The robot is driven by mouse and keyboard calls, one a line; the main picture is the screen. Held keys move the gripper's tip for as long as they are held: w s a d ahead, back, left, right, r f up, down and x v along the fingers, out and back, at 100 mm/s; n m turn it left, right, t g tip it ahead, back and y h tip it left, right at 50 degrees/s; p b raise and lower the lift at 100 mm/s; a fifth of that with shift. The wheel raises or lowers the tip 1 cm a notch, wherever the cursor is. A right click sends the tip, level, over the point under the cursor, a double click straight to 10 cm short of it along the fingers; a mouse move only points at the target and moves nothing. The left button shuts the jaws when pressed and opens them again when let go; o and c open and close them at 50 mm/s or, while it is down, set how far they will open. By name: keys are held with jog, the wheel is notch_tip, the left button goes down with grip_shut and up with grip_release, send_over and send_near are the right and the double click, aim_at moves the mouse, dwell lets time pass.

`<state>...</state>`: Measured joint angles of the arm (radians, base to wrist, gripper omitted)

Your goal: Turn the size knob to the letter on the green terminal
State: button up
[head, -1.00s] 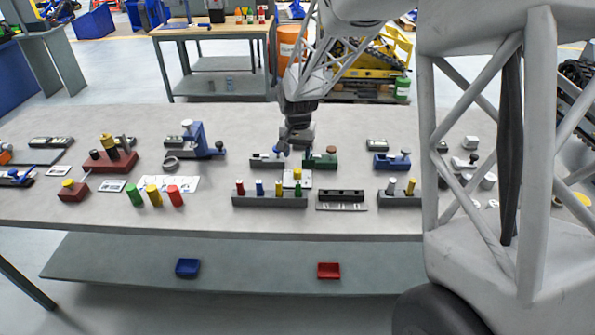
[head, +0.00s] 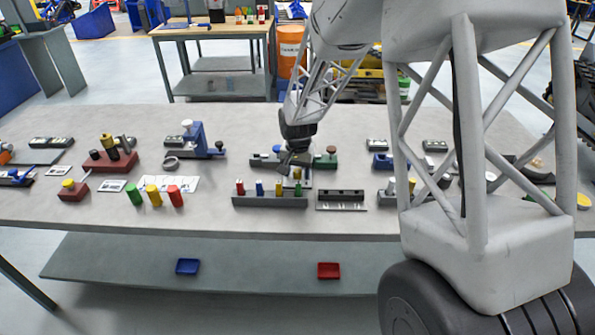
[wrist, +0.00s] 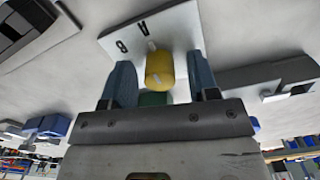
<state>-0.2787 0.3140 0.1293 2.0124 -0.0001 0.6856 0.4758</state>
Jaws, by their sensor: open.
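The size knob is a yellow knob (wrist: 158,70) with a pale pointer mark. It stands on a white plate (wrist: 182,30) with the letters A and B showing; any other letters are hidden. In the wrist view my gripper (wrist: 161,76) is open, one blue-grey finger on each side of the knob; I cannot tell whether they touch it. In the head view my gripper (head: 294,165) covers most of the plate. A green block (head: 325,160) with a brown top stands just right of it. I cannot tell whether this is the green terminal, and no letter is readable there.
A grey rack (head: 270,201) with several coloured pegs stands close in front of the plate, and a black slotted block (head: 341,197) to its right. Open tabletop lies behind my gripper.

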jog(key=shift+c, duration=0.5)
jog(key=c, duration=0.8)
jog(key=n, duration=0.8)
jog(key=shift+n, duration=0.4)
jog(key=o, duration=0.9)
